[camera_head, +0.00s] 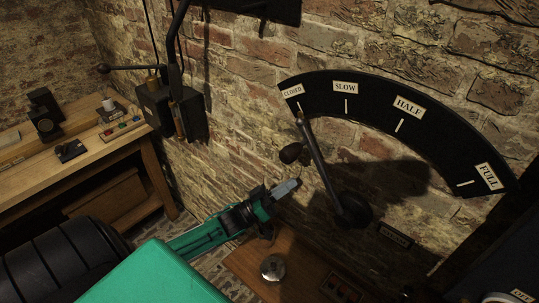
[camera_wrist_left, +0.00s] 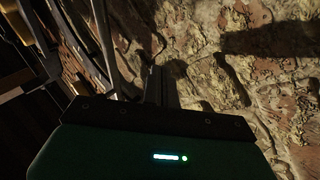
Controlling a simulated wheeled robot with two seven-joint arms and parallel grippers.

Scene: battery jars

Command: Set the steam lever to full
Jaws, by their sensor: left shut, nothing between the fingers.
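The steam lever (camera_head: 322,168) is a dark metal arm on a round black hub (camera_head: 353,210) at the brick wall. Its tip points up and left, close to the CLOSED mark of the black curved scale (camera_head: 372,106). The scale reads CLOSED, SLOW, HALF and FULL (camera_head: 487,177) from left to right. A dark knob (camera_head: 291,153) sits to the left of the lever's shaft. My left gripper (camera_head: 297,184) is shut and empty, left of the lever and below the knob. Its fingers also show in the left wrist view (camera_wrist_left: 160,84). My right gripper is not in view.
A wooden bench (camera_head: 88,148) with small devices stands at the left. A black wall box with a handle (camera_head: 170,108) hangs above its right end. A lower wooden surface (camera_head: 245,264) with a round metal piece (camera_head: 272,267) lies below my left gripper.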

